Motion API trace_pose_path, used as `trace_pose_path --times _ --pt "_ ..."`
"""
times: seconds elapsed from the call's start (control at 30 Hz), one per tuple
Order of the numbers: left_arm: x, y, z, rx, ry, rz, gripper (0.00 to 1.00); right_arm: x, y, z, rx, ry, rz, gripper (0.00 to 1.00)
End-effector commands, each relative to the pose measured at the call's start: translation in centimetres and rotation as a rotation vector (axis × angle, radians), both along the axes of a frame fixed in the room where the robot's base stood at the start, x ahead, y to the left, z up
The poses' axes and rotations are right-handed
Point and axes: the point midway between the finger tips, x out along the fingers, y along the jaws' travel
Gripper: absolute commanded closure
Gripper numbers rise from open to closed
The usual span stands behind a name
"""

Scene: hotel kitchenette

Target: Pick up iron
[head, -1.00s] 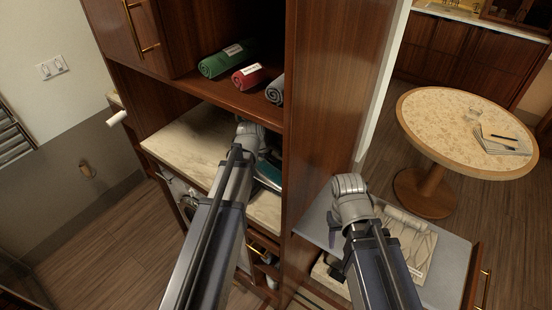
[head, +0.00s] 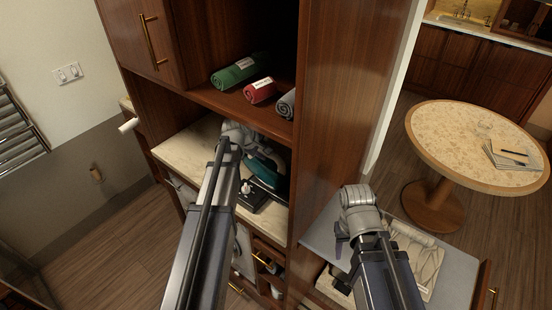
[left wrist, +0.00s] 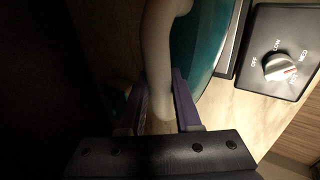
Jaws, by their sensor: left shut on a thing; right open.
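The iron (head: 266,171) has a teal body and stands on the pale counter in the cabinet niche, partly hidden behind my left arm. In the left wrist view its teal body (left wrist: 203,45) and pale handle (left wrist: 160,50) show close up. My left gripper (left wrist: 161,90) has one finger on each side of the handle and is shut on it. In the head view my left fingers are hidden by the arm and wrist. My right gripper (head: 342,238) is open and empty above the grey surface at the lower right.
A black panel with a dial (left wrist: 280,66) sits beside the iron. A shelf above holds green (head: 238,70), red (head: 260,90) and grey (head: 287,103) rolls. A round table (head: 450,135) is at the right.

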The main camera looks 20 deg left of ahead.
Motion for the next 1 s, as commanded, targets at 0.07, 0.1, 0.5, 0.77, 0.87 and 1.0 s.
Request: trace_pose_path --times 0.07,0.1,0.5,0.77,0.87,1.0 --pt "1.2 2.3 0.0 -0.001 -0.001 0.005 1.0 0.0 0.0 0.0 0.0 0.0 0.0 0.5" --pt "1.5 3.3 0.0 -0.002 -0.001 0.004 1.0 0.0 0.0 0.0 0.0 0.0 0.0 0.5" --pt "5.1 13.1 0.0 -0.001 -0.002 0.003 1.0 0.0 0.0 0.0 0.0 0.0 0.0 0.5" --pt "6.8 18.1 0.0 0.0 -0.001 0.001 1.0 0.0 0.0 0.0 0.0 0.0 0.0 0.5" --pt "7.3 19.5 0.0 -0.002 -0.002 0.002 1.0 0.0 0.0 0.0 0.0 0.0 0.0 0.5" --pt "7.7 20.7 0.0 -0.001 -0.001 -0.001 1.0 0.0 0.0 0.0 0.0 0.0 0.0 0.5"
